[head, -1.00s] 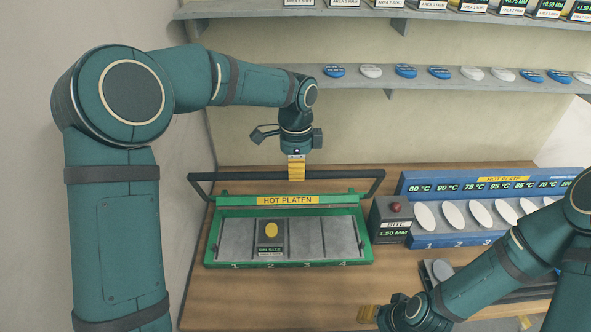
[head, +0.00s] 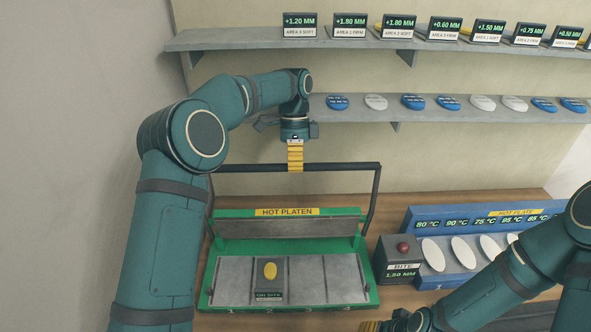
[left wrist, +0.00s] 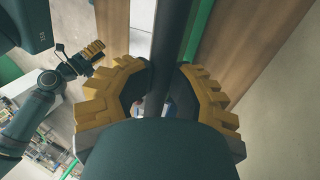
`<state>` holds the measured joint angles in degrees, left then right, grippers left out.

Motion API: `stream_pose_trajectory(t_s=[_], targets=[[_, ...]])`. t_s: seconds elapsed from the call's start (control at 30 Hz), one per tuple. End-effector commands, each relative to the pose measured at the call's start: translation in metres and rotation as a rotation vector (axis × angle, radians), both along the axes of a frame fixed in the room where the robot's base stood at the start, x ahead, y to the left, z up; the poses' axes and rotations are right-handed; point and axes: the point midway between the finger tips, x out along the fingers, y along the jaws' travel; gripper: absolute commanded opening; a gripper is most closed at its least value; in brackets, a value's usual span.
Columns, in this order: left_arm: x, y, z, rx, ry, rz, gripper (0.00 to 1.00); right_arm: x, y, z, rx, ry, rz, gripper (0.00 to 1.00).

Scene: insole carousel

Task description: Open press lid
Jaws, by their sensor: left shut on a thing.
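The green press, labelled HOT PLATEN (head: 287,212), stands on the wooden table with grey numbered bays in front. A dark handle bar (head: 235,168) on two side arms stands raised above its back edge. My left gripper (head: 295,165) points down with its yellow fingers shut on the middle of this bar. In the left wrist view, the bar (left wrist: 162,65) runs between the yellow fingers (left wrist: 155,100). A grey block with a yellow oval (head: 270,271) sits in bay 2. My right gripper (left wrist: 90,52) is small in the left wrist view, its opening unclear.
A dark box with a red button (head: 403,248) stands right of the press. Beyond it is a blue hot plate rack (head: 425,213) with white ovals, partly hidden by my right arm. Shelves with blue and white discs (head: 413,102) and label blocks (head: 399,27) are on the wall behind.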

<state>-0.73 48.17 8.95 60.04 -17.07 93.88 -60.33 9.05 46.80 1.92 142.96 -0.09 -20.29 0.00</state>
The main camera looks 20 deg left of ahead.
Motion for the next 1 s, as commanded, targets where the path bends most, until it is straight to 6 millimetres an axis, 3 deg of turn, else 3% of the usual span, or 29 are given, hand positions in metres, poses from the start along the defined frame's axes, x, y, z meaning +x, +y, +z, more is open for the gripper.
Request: stream_pose_trajectory(t_s=[0.03,0.67,0.7,0.77,1.0], targets=[[0.0016,0.0020,-0.0086,0.006,0.012,0.000,0.00,0.0000,0.0000,-0.0005,0.000,0.000,0.000,0.47],[0.0081,0.0044,-0.0102,0.007,0.016,-0.001,0.00,0.0001,0.0001,-0.0005,0.000,0.000,0.000,0.47],[0.0081,0.0044,-0.0102,0.007,0.016,-0.001,0.29,0.0001,0.0001,-0.0005,0.000,0.000,0.000,0.47],[0.0082,0.0043,-0.0102,0.007,0.016,-0.001,0.50,0.0001,0.0000,-0.0005,0.000,0.000,0.000,0.47],[0.0087,0.0030,-0.0060,0.003,0.009,-0.002,0.52,0.0001,0.0000,-0.0001,0.000,0.000,0.000,0.47]])
